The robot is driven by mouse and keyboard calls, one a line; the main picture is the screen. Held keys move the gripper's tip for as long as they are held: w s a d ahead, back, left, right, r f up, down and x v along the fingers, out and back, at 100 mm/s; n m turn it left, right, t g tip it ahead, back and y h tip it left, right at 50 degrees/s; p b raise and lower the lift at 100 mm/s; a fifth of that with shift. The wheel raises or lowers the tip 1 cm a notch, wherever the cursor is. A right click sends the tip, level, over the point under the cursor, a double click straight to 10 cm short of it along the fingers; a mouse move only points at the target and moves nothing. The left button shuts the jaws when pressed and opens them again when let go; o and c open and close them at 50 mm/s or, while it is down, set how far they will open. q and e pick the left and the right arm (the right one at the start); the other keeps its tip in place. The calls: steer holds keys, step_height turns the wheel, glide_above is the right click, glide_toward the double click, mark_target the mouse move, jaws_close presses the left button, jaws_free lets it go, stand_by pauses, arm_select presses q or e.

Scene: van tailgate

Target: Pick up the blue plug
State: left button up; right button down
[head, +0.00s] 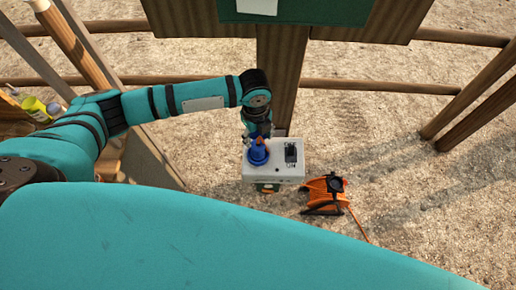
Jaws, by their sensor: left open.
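The blue plug (258,153) is on top of a light grey box (272,173), at the box's left side. My left gripper (257,140) is open and points down at the plug from behind it in the head view. Its fingers partly overlap the plug, and I cannot tell whether they touch it. My right gripper is not in view.
A black socket or switch (291,154) is on the right of the box top. An orange cable reel (325,193) stands on the gravel to the right, its cable running forward. A wooden post (281,75) rises behind the box. Bottles (35,108) stand far left.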

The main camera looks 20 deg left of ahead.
mark_target(259, 142)
arm_select(q)
steer(key=shift+w+f+p, duration=0.1)
steer(key=shift+f+p, duration=0.2)
steer(key=shift+f, duration=3.15)
steer(key=c, duration=1)
steer(key=shift+o, duration=0.2)
steer(key=shift+r, duration=0.1)
steer(key=shift+d+r, duration=0.1)
steer(key=shift+r, duration=0.45)
step_height(259, 142, up, 2)
steer(key=shift+r+b, duration=0.15)
steer(key=shift+b, duration=0.5)
steer(key=s+d+r+b, duration=0.1)
steer(key=s+d+b, duration=0.1)
steer(key=s, duration=1.4)
steer(key=shift+r, duration=0.25)
steer(key=shift+d, duration=0.1)
